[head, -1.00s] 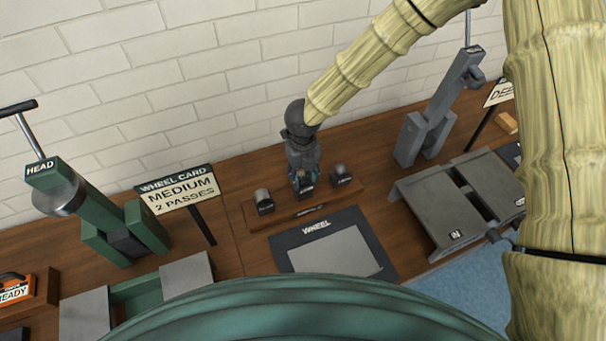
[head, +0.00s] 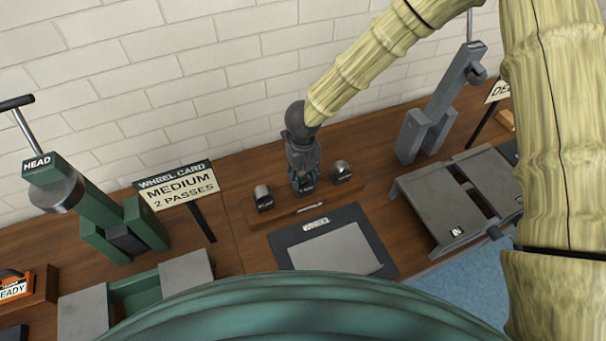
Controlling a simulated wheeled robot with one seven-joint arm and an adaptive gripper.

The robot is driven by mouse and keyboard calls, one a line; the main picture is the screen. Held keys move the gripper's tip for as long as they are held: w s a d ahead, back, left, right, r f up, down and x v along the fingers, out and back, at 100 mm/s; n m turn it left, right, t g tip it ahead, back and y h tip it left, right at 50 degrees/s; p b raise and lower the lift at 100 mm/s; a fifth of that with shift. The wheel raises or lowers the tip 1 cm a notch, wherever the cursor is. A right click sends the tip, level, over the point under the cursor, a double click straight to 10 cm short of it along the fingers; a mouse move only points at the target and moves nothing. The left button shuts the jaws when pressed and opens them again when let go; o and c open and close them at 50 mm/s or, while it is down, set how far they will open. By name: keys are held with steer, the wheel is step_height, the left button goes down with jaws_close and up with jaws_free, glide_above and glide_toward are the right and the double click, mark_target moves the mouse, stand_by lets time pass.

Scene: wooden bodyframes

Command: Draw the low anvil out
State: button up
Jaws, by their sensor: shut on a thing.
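A low wooden rack (head: 285,218) on the bench holds small anvils with grey tops and dark bases. One anvil (head: 263,198) stands at the left of the rack and one (head: 341,172) at the right. Their labels are too small to read. My gripper (head: 304,186) points down at the middle place between them. It is shut on the middle anvil, which is mostly hidden by the fingers. I cannot tell whether that anvil still touches the rack.
A dark mat marked WHEEL (head: 290,250) with a grey pad lies in front of the rack. A green wheel machine (head: 100,215) and a wheel card sign (head: 178,188) stand left. A grey frame (head: 440,105) and grey slotted table (head: 430,205) stand right. The brick wall is close behind.

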mark_target(303, 175)
steer(key=shift+f, duration=0.25)
steer(key=o, duration=1.2)
steer(key=shift+r, duration=0.1)
step_height(303, 175, up, 12)
steer(key=shift+f, duration=0.1)
stand_by(0.4)
